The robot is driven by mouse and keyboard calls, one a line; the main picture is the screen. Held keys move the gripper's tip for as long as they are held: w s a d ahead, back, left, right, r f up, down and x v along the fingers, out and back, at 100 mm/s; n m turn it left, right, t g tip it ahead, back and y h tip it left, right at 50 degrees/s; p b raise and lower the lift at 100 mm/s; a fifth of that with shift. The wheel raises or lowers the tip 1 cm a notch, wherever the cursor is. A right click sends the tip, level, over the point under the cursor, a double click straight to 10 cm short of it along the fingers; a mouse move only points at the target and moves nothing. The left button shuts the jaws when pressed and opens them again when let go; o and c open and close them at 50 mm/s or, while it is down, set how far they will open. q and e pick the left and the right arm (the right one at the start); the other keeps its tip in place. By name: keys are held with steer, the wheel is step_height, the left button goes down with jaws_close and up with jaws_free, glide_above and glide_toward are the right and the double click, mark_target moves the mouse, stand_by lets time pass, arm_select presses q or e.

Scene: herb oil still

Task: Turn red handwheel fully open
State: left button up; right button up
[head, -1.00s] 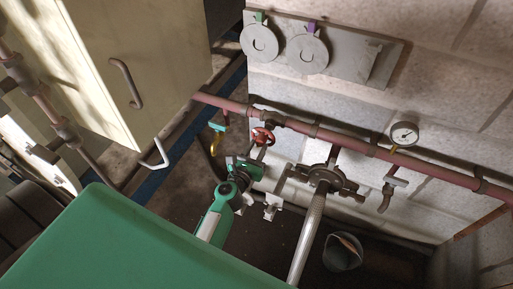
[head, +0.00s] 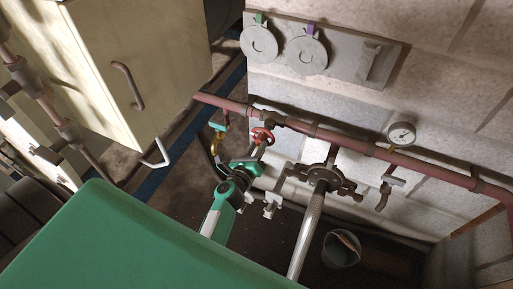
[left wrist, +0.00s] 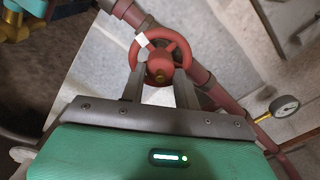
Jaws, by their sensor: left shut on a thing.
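The red handwheel (head: 262,136) sits on a valve on the red pipe along the wall. My left gripper (head: 259,149) reaches the handwheel from below in the head view. In the left wrist view the left gripper's fingers (left wrist: 160,82) lie on either side of the wheel's hub and are shut on the wheel. The exact contact at the fingertips is partly hidden. A small pale patch shows at the rim's upper left.
The red pipe (head: 350,143) runs along the block wall, with a pressure gauge (head: 401,134) on it.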

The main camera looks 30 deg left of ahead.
arm_select(q)
steer(key=shift+f, duration=0.15)
steer(key=o, duration=0.9)
steer(key=shift+o, duration=0.3)
steer(key=shift+r, duration=0.2)
arm_select(e)
steer(key=shift+w+r, duration=0.1)
arm_select(q)
steer(key=shift+r, duration=0.25)
step_height(320, 180, up, 19)
steer(key=p, duration=1.2)
steer(key=shift+p, duration=0.35)
arm_select(e)
steer(key=s+d+r, duration=0.1)
steer(key=s+r, duration=0.5)
steer(key=s, duration=0.4)
steer(key=shift+d+r+g, duration=0.2)
steer(key=shift+r+g, duration=0.2)
